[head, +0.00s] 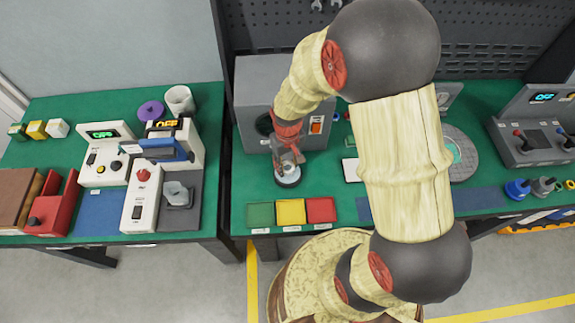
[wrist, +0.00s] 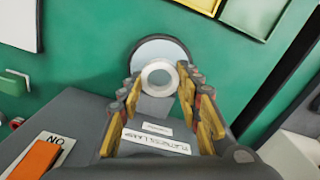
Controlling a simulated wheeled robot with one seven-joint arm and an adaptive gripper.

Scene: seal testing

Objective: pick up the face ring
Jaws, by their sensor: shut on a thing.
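The face ring (wrist: 147,73), a small white ring with an open middle, shows between my fingertips in the wrist view. My gripper (wrist: 160,90) is shut on it, with yellow finger pads on both sides. Behind the ring is a round pale grey disc (wrist: 160,46) on the green bench top. I cannot tell whether the ring touches the disc. In the head view my gripper (head: 287,160) points down over the disc (head: 288,181), beside a grey machine. The ring is too small to make out there.
The grey machine (head: 256,76) with an orange switch (wrist: 37,158) stands close to my gripper. Green (head: 260,214), yellow (head: 291,211) and red (head: 321,209) pads lie along the front edge. A white plate (head: 352,169) lies to the right. My arm hides part of the bench.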

